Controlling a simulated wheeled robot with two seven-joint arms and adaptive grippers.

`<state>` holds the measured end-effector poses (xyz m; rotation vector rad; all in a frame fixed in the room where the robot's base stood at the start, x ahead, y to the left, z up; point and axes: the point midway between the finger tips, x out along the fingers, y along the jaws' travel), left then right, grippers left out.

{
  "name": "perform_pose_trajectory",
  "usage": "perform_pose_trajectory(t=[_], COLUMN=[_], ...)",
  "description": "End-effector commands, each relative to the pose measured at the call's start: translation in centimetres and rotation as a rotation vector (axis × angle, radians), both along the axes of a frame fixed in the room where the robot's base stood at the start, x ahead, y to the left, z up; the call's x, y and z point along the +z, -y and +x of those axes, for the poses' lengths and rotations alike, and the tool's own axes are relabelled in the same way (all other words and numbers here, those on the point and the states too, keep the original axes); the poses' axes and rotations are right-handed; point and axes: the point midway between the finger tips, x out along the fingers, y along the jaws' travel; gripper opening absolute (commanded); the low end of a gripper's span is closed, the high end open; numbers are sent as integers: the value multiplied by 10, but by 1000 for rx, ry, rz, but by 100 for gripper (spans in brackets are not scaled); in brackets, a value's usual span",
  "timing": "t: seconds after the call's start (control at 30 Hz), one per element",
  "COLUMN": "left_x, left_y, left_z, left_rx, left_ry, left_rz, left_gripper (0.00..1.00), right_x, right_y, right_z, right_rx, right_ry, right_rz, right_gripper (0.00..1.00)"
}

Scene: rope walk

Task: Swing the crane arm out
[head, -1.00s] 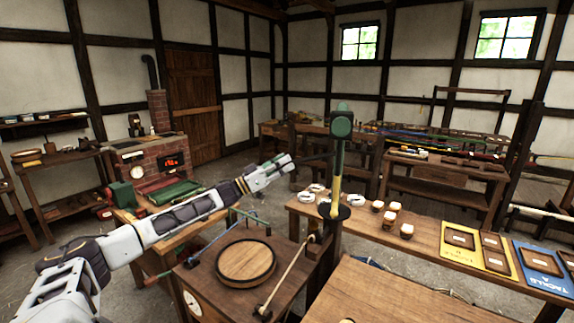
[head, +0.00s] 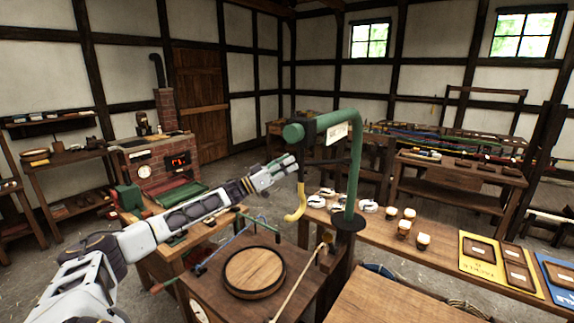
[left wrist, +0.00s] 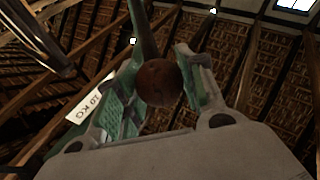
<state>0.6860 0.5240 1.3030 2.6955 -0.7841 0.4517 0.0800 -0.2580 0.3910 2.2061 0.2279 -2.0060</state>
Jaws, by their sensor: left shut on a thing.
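The crane arm (head: 318,122) is a green tube on a green post (head: 352,185). It points left and towards me, with a white label on it and a yellow hook (head: 296,204) hanging at its end. A thin dark handle bar (head: 328,161) sticks out left from the post below the arm. My left gripper (head: 294,163) is at the bar's outer end, shut on its knob. In the left wrist view, the brown round knob (left wrist: 158,83) sits between my left gripper's green-padded fingers (left wrist: 160,95). My right gripper is not in view.
A round wooden lid (head: 253,271) lies on the low table below the hook. The bench (head: 440,238) right of the post carries several cups and framed boards. A brick stove (head: 160,165) stands at the back left. Air around the hook looks free.

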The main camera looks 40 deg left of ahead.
Motion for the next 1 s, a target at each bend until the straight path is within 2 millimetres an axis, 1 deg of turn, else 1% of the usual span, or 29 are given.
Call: perform_pose_trajectory(t=[0.17,0.2,0.33,0.37,0.57,0.7,1.0], left_x=[0,0,0,0,0,0,-4], left_y=[-1,-1,0,0,0,0,-2], left_z=[0,0,0,0,0,0,-4], left_rx=[2,2,1,1,-1,-1,-1], left_ry=[0,0,0,0,0,0,-2], left_rz=[3,3,2,2,2,2,2], left_gripper=[0,43,59,61,61,61,61], right_x=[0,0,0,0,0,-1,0], right_y=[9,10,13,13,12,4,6], right_z=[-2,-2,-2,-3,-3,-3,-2], right_rx=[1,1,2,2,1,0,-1], right_ry=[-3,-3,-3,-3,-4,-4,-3], right_rz=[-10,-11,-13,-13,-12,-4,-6], right_gripper=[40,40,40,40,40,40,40])
